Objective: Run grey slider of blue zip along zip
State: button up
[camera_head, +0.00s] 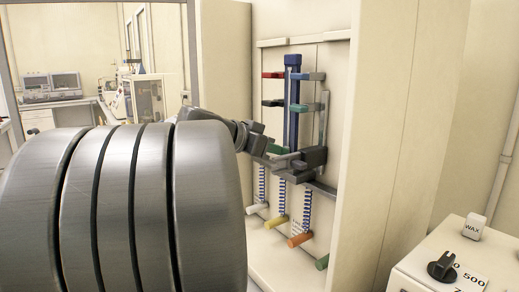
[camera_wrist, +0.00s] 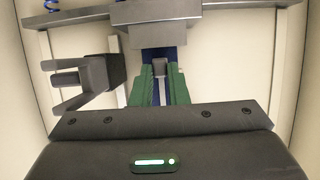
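The blue zip (camera_head: 291,118) is a vertical dark-blue strip on the cabinet's back panel, with a blue block at its top. In the wrist view a short piece of it (camera_wrist: 178,53) shows beneath a grey block. A small grey tab (camera_wrist: 160,69), which looks like the slider, stands in front of the blue strip. My gripper's two green fingers (camera_wrist: 160,88) lie on either side of this tab. Whether they touch it is not clear. In the head view my gripper (camera_head: 276,149) is at the zip's lower end, and the slider cannot be made out there.
A dark grey clamp block (camera_head: 313,157) on a vertical rail (camera_head: 323,118) stands right of the zip; a clamp (camera_wrist: 85,80) shows left in the wrist view. Coloured handles, including a red one (camera_head: 272,75), flank the zip. Blue springs with coloured knobs (camera_head: 300,240) hang below.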

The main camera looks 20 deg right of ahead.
grip_shut()
notch_tip(320, 180, up, 19)
jog(key=p, duration=0.7)
jog(key=shift+f, duration=0.2)
jog(key=shift+r, duration=0.1)
jog(key=o, duration=0.7)
grip_release()
jog(key=b+v, duration=0.1)
jog(key=v, duration=1.2)
jog(key=shift+s+a, duration=0.15)
jog(key=shift+a, duration=0.25)
